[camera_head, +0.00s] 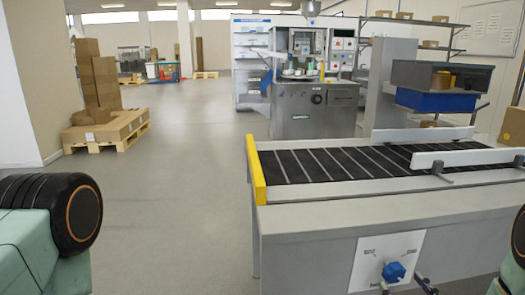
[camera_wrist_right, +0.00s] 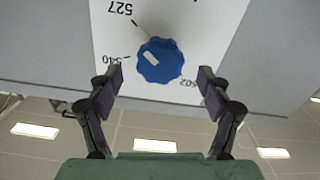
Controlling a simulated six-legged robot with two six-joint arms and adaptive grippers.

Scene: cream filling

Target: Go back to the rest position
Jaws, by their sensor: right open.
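A blue knob (camera_head: 394,271) sits on a white dial plate (camera_head: 372,255) on the front of the conveyor table. In the right wrist view the knob (camera_wrist_right: 160,60) has a white mark, and upside-down numbers surround it on the plate (camera_wrist_right: 200,20). My right gripper (camera_head: 406,287) is at the bottom of the head view, just in front of the knob. In the wrist view its two fingers (camera_wrist_right: 160,80) are spread wide, one on each side of the knob, with gaps between. It holds nothing. My left gripper is out of view; only part of my left arm shows.
The conveyor (camera_head: 335,165) with a dark slatted belt and yellow end plate (camera_head: 256,172) fills the right side. A grey machine (camera_head: 315,108) stands behind it. A pallet with boxes (camera_head: 105,130) is at the left. The floor (camera_head: 185,180) between is clear.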

